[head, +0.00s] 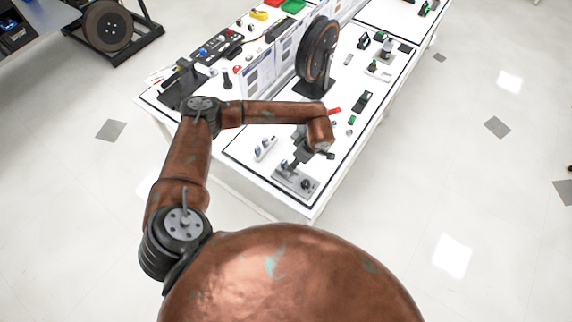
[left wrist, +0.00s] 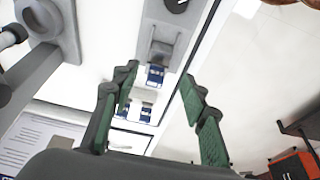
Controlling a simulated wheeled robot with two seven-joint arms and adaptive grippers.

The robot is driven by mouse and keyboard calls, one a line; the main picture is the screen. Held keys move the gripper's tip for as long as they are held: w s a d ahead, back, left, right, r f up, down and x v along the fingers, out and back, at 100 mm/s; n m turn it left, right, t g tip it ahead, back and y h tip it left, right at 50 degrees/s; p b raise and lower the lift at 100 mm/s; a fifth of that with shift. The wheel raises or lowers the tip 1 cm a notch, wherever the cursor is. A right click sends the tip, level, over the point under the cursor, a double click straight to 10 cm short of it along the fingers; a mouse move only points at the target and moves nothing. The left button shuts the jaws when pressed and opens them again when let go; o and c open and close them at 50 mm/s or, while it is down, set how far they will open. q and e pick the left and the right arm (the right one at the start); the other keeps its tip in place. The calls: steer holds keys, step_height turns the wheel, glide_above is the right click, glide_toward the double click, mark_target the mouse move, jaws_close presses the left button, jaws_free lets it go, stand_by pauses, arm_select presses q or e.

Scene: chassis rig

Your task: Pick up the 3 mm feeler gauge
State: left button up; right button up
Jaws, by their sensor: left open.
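My left gripper (head: 302,158) hangs over the near end of the white table (head: 242,143), above a grey fixture plate (head: 297,183). In the left wrist view its two green-padded fingers (left wrist: 158,98) are spread, with nothing held between them. A grey piece with a blue-and-white label (left wrist: 156,76) shows between the fingertips. Further blue-labelled pieces (left wrist: 147,112) show behind it, partly hidden by the left finger. Small blue-and-white pieces in a pale holder (head: 265,148) stand left of the gripper in the head view. No size marking is readable, so I cannot tell which piece is the 3 mm gauge.
A large dark wheel on a stand (head: 317,50) rises farther back on the table. White panels with printed sheets (head: 262,72) run along its left. Floor is clear at right.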

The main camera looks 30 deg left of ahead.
mark_target(284, 162)
arm_select(q)
steer(key=a, duration=0.2)
steer(key=a+y, duration=0.1)
steer(key=shift+w+a+f, duration=0.15)
steer(key=shift+w+f, duration=0.15)
steer(key=shift+w, duration=0.05)
steer(key=x, duration=0.1)
steer(key=p+x, duration=0.1)
steer(key=x, duration=0.3)
steer(key=shift+s+p, duration=0.3)
steer(key=shift+p, duration=0.05)
steer(key=shift+w+a+f, duration=0.1)
steer(key=shift+a+f, duration=0.15)
steer(key=shift+f, duration=0.2)
steer(key=shift+c, duration=0.7)
jaws_close()
